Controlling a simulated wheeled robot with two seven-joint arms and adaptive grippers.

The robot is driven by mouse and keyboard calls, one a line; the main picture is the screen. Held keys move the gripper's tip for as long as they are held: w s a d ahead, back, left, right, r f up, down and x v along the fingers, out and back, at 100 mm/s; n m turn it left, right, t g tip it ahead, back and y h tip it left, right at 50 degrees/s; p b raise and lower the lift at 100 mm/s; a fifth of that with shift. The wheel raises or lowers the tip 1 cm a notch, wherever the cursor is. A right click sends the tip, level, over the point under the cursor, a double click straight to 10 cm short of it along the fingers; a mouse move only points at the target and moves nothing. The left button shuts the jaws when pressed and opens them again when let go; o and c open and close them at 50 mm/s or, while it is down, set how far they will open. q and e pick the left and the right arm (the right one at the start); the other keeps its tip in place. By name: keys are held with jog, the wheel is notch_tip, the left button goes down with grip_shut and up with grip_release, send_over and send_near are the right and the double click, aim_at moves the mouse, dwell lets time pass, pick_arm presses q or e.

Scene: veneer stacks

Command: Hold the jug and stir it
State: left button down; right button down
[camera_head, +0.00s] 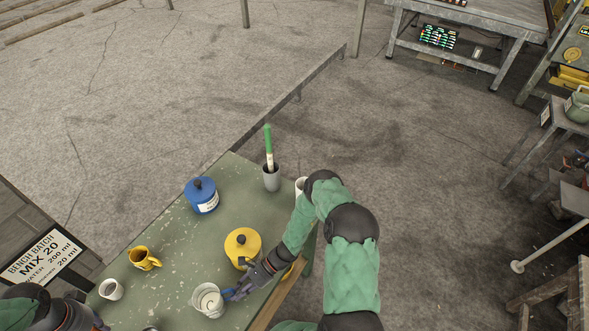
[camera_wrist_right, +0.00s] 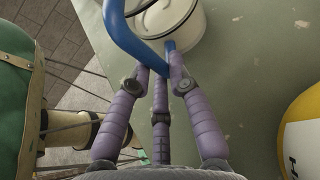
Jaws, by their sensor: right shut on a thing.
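A white jug (camera_head: 207,301) stands at the front of the green bench, and its open top shows. My right gripper (camera_head: 236,292) is beside it, shut on the jug's blue handle. In the right wrist view, the purple fingers (camera_wrist_right: 160,80) close around the blue handle (camera_wrist_right: 122,30), with the white jug (camera_wrist_right: 185,25) just beyond. A stirrer (camera_head: 268,142) with a green upper end stands upright in a grey cup (camera_head: 271,180) at the back of the bench. My left arm enters at bottom left; its gripper is out of frame.
The green bench (camera_head: 185,248) also carries a blue lidded pot (camera_head: 203,204), a yellow lidded pot (camera_head: 239,238), a yellow mug (camera_head: 141,256) and a white cup (camera_head: 112,290). Another white cup (camera_head: 299,184) is partly hidden by my right arm. A mix sign (camera_head: 43,258) stands at left.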

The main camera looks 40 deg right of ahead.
dwell(0.3)
pick_arm(q)
jog(key=d+r+m, duration=0.1)
jog(key=d+r, duration=0.2)
jog(key=d, duration=0.9)
jog(key=d+r+m, duration=0.2)
jog(key=d+r, duration=0.1)
jog(key=d, duration=0.9)
notch_tip(320, 180, down, 16)
jog(key=shift+w, duration=0.15)
dwell(0.5)
jog(key=shift+a, duration=0.1)
dwell(0.4)
dwell(2.5)
